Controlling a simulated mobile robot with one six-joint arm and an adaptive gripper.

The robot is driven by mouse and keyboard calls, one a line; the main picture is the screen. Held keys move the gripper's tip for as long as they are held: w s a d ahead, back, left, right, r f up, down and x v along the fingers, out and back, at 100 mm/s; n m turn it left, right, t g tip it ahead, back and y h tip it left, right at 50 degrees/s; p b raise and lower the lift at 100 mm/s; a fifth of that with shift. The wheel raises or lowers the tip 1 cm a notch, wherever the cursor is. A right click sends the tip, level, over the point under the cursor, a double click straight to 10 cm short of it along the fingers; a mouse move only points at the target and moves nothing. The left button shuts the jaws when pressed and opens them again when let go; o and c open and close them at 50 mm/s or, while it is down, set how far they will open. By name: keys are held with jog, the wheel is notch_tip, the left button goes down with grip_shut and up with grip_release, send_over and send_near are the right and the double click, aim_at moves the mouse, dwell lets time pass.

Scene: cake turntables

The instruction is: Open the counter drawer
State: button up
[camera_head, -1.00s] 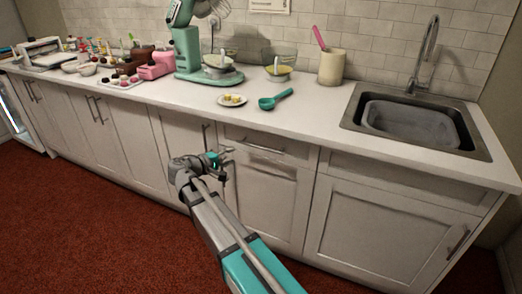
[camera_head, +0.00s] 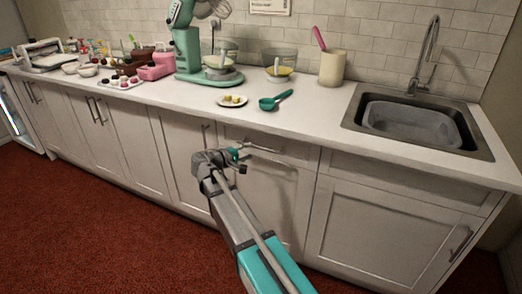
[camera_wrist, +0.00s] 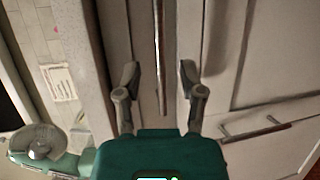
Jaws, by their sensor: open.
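The counter drawer (camera_head: 295,151) is a pale panel under the countertop, left of the sink, and looks closed. Its metal bar handle (camera_head: 264,149) runs along its front. My gripper (camera_head: 241,157) is at the left end of this handle, partly covering the drawer's left side. In the wrist view, my gripper (camera_wrist: 159,76) is open, with one finger on each side of the drawer handle (camera_wrist: 160,40). The handle's end shows between the fingers. I cannot tell how deep the handle sits between them, and no finger clearly touches it.
A cupboard door handle (camera_wrist: 255,131) stands right of my fingers in the wrist view. The countertop (camera_head: 320,115) overhangs above, with a teal scoop (camera_head: 275,100), a small plate (camera_head: 232,101) and a green mixer (camera_head: 190,50). The red floor (camera_head: 90,220) in front is clear.

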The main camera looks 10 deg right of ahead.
jog(key=shift+b+x, duration=0.4)
jog(key=shift+x, duration=2.55)
grip_shut()
